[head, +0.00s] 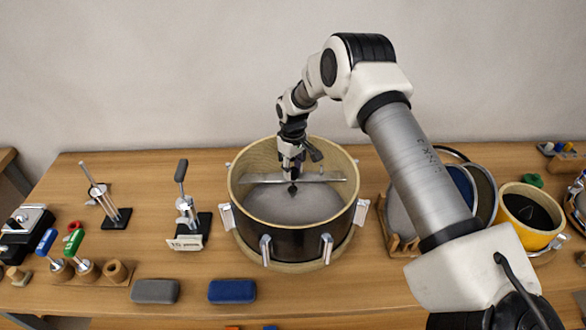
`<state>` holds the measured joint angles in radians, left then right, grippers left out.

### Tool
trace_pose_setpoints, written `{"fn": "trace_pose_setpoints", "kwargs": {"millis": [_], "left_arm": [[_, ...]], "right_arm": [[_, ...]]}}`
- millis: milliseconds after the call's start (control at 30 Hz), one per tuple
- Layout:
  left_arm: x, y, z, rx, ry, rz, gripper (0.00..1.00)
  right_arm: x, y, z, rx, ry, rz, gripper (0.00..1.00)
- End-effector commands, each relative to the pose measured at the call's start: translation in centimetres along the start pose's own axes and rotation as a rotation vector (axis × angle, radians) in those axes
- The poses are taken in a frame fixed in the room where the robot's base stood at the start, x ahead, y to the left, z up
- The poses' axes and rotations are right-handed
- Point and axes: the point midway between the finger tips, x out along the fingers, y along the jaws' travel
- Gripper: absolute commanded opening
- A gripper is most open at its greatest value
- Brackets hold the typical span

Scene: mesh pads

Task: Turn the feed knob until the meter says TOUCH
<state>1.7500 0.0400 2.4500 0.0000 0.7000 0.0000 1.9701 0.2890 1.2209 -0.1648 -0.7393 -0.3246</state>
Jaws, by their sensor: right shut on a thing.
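My right gripper (292,172) reaches down into the open top of a black drum shell (290,240) with a pale wooden rim. It is shut on the feed knob at the middle of a metal bar (328,178) that spans the drum. The jaws mostly hide the knob. A small dark tip (293,190) shows just under the bar, above the grey mesh pad (300,207); I cannot tell whether it touches the mesh. I cannot make out a meter reading. My left gripper is not in view.
A lever clamp (186,212) with a small card stands left of the drum. Grey (155,291) and blue (232,291) cases lie in front. Handled tools (75,252) stand at the left. A yellow drum (530,217) and racked discs (403,222) are at the right, partly behind my arm.

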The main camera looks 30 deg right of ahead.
Motion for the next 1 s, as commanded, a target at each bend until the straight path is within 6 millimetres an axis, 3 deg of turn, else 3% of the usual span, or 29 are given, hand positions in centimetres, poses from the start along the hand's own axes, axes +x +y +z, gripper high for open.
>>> {"fn": "trace_pose_setpoints", "kwargs": {"millis": [67, 100, 133, 167, 467, 567, 1000], "left_arm": [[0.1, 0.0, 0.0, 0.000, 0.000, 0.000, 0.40], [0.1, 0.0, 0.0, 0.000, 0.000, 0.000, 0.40], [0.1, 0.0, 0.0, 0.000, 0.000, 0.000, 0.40], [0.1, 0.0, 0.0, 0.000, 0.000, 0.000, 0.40], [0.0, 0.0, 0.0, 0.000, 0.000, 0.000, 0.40], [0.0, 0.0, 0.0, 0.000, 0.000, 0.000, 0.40], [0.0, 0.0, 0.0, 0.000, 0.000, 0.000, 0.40]], "right_arm": [[0.4, -0.2, 0.3, 0.000, -0.010, -0.004, 0.00], [0.4, -0.1, 0.3, 0.000, -0.010, -0.004, 0.45], [0.4, -0.1, 0.3, -0.001, -0.009, -0.004, 0.56], [0.4, -0.1, 0.3, -0.001, -0.009, -0.003, 0.60], [0.0, -0.1, 0.1, -0.001, -0.003, -0.001, 0.60], [-0.9, 0.0, 0.0, -0.001, -0.001, -0.001, 0.60], [-10.6, -0.1, -0.1, -0.002, -0.003, -0.002, 0.60]]}}
